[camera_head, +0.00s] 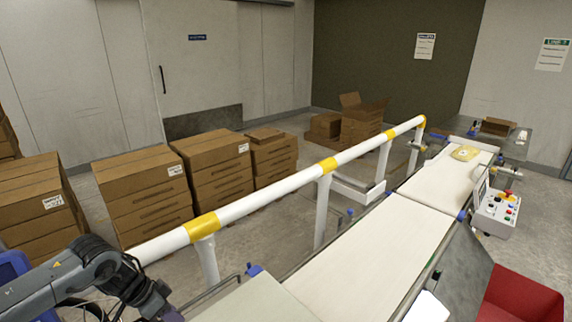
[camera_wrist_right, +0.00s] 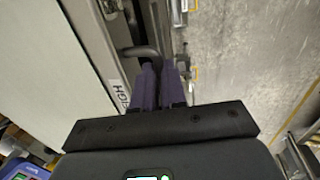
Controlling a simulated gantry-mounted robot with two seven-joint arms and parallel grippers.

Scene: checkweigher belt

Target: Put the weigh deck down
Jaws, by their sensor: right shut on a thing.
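In the right wrist view, the weigh deck (camera_wrist_right: 45,60) is a pale flat surface at the left with a metal side edge and a label (camera_wrist_right: 119,94) of which the letters "GH" show. A dark bent handle (camera_wrist_right: 139,51) stands at its edge. My right gripper (camera_wrist_right: 160,68), with purple fingers, is shut on this handle; the fingers hide its end. I cannot tell whether the deck is raised or resting. My right gripper is outside the head view. My left gripper (camera_head: 163,306) is at the bottom left of the head view, its fingers mostly cut off.
A control box (camera_head: 496,211) and a red bin (camera_head: 520,298) are at the right. Cartons (camera_head: 140,190) stand behind the rail.

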